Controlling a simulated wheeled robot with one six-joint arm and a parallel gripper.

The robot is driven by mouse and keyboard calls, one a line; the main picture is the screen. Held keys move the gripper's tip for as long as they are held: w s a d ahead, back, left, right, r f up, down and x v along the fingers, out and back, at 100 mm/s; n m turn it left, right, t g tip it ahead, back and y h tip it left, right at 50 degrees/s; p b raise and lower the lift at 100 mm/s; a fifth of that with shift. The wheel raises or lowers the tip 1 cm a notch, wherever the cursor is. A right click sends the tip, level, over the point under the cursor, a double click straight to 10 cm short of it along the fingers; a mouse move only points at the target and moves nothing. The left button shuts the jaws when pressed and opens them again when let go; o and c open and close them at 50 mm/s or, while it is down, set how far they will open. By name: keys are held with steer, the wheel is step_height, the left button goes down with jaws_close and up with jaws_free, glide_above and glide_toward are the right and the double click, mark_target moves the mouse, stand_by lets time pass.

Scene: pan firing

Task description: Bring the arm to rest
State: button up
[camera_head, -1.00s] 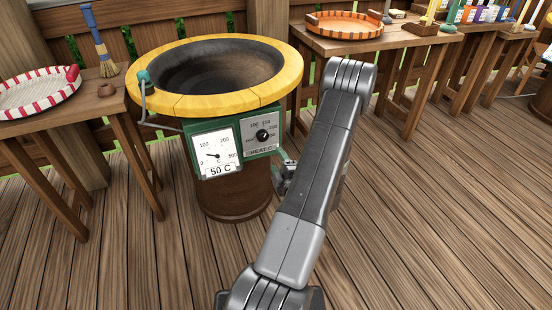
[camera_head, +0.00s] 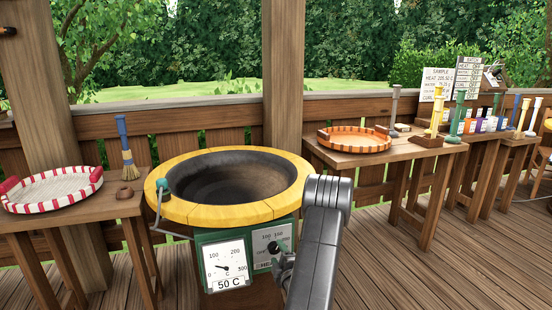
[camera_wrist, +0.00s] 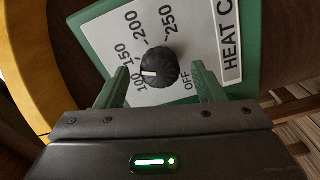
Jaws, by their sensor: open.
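My gripper (camera_wrist: 161,80) is open, its two green fingers apart on either side of the black heat knob (camera_wrist: 160,67) in the wrist view. Nothing is held between them, and I cannot tell whether a finger touches the knob. The knob's white mark points to the lower left, near the 100 label. In the head view my gripper (camera_head: 284,266) is small and partly hidden by my arm (camera_head: 322,235), close to the heat panel (camera_head: 262,253). The pan (camera_head: 235,178) looks empty inside its yellow rim (camera_head: 240,212). The gauge (camera_head: 224,264) reads 50 C.
A red-striped tray (camera_head: 52,205) and a blue-handled brush (camera_head: 125,150) are on the left table. An orange tray (camera_head: 354,149) is on the right table. Several stands and bottles line the tables further right. The wooden floor at right (camera_head: 400,275) is clear.

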steer(key=shift+x, duration=1.1)
steer(key=shift+s, duration=0.15)
